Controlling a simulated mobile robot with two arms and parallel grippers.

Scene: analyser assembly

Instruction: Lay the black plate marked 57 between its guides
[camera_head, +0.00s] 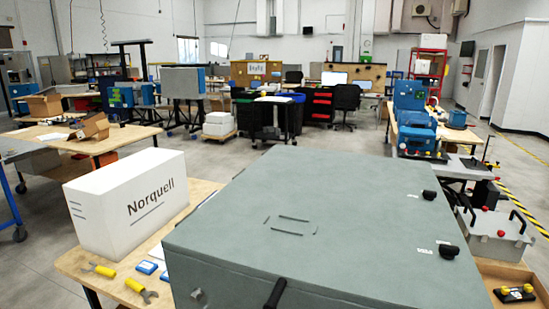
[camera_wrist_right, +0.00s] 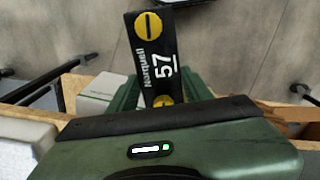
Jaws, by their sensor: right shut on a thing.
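The black plate marked 57 (camera_wrist_right: 156,50) shows in the right wrist view. It has white lettering "Norquell 57" and a yellow slotted screw at each end. My right gripper (camera_wrist_right: 160,92), with green fingers, is shut on its lower end, and the plate points up in the picture, slightly tilted. The gripper's body hides part of the lower end. I cannot make out the plate's guides in either view. Neither gripper shows in the head view, and my left gripper is out of sight.
A large closed grey housing (camera_head: 330,210) with black knobs fills the front of the head view. Left of it, a white Norquell box (camera_head: 130,205), yellow-handled wrenches (camera_head: 140,290) and blue-and-white items lie on a wooden bench. A wooden tray (camera_head: 500,272) with a yellow-knobbed black part stands right.

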